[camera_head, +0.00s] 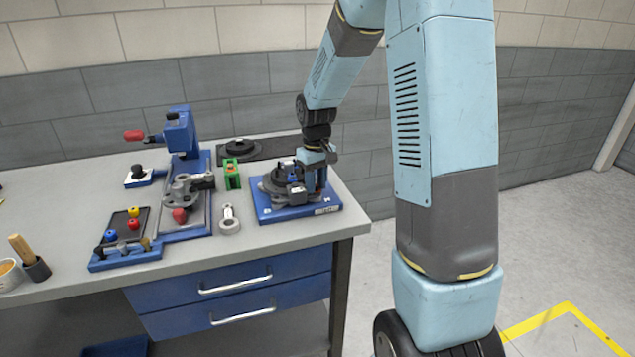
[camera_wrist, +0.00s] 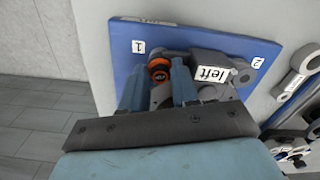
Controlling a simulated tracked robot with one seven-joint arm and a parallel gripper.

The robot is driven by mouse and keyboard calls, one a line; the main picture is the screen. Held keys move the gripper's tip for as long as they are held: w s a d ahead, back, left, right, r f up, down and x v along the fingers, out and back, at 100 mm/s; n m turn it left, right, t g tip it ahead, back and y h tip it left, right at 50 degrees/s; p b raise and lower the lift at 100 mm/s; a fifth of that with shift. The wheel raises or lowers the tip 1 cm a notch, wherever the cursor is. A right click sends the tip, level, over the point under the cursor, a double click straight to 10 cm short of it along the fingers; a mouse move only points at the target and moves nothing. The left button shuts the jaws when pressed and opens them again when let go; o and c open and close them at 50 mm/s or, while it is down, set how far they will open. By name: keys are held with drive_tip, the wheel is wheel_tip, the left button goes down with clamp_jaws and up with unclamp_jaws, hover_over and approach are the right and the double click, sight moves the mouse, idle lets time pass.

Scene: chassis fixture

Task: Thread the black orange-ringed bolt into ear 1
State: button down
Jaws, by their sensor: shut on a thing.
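The black bolt with its orange ring (camera_wrist: 159,71) stands between my gripper's two fingers (camera_wrist: 159,85) in the wrist view, and the fingers are shut on it. It sits by the label "1" (camera_wrist: 138,46) at one end of the grey fixture part. The ear under it is hidden by the bolt and fingers, so I cannot tell how deep it is. The fixture's blue base plate (camera_head: 285,213) lies at the bench's right end in the head view.
The bench's right edge is close.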

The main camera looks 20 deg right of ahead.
idle(0.3)
drive_tip(key=shift+r+m, duration=0.15)
drive_tip(key=shift+m, duration=2.25)
drive_tip(key=c, duration=0.8)
unclamp_jaws()
drive_tip(key=shift+a, duration=0.1)
drive_tip(key=shift+w+a+r, duration=0.1)
drive_tip(key=shift+w+r, duration=0.15)
drive_tip(key=shift+r, duration=0.7)
drive_tip(key=shift+s+r, duration=0.15)
drive_tip(key=shift+r, duration=1.3)
drive_tip(key=shift+s+r, duration=0.1)
drive_tip(key=shift+r, duration=1.3)
